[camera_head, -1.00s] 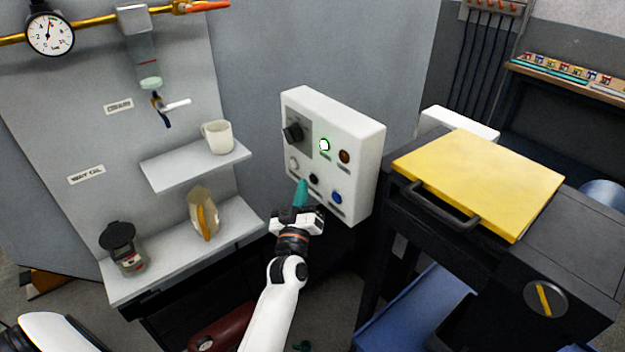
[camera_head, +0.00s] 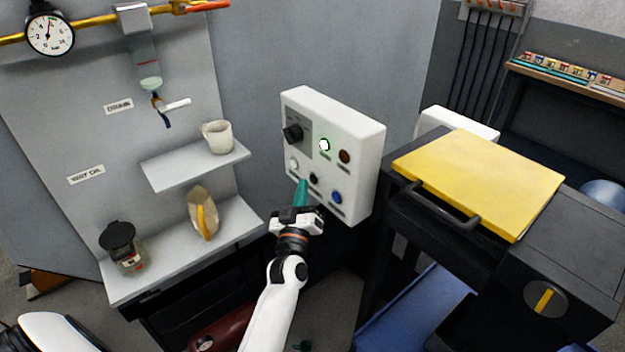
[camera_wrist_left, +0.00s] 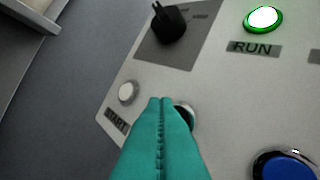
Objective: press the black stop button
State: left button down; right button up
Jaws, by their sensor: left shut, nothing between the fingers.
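The black stop button (camera_head: 314,178) sits in the lower row of the white control box (camera_head: 362,178), just right of my left gripper's fingertips in the head view. My left gripper (camera_head: 303,183) has teal fingers, shut and empty, pointing up at the panel. My right gripper is not in view.
The box also carries a black rotary knob (camera_head: 293,134), a lit green RUN light (camera_head: 324,145), an amber light (camera_head: 344,156) and a blue button (camera_head: 336,198). Shelves with a mug (camera_head: 218,137) stand left. A yellow lid (camera_head: 482,180) is at right.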

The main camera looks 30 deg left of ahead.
pick_arm(q)
jog(key=shift+w, duration=0.2)
jog(key=shift+w+d, duration=0.15)
jog(key=shift+w, duration=0.05)
jog(key=shift+w+d, duration=0.15)
jog(key=shift+w, duration=0.2)
dwell(0.6)
dwell(0.3)
jog(key=shift+s+a+p, duration=0.3)
jog(key=shift+s+p, duration=0.05)
jog(key=shift+s, duration=0.4)
jog(key=s, duration=0.1)
jog(key=s+a+p, duration=0.1)
jog(key=s, duration=0.1)
jog(key=s+a, duration=0.1)
jog(key=shift+s+p, duration=0.3)
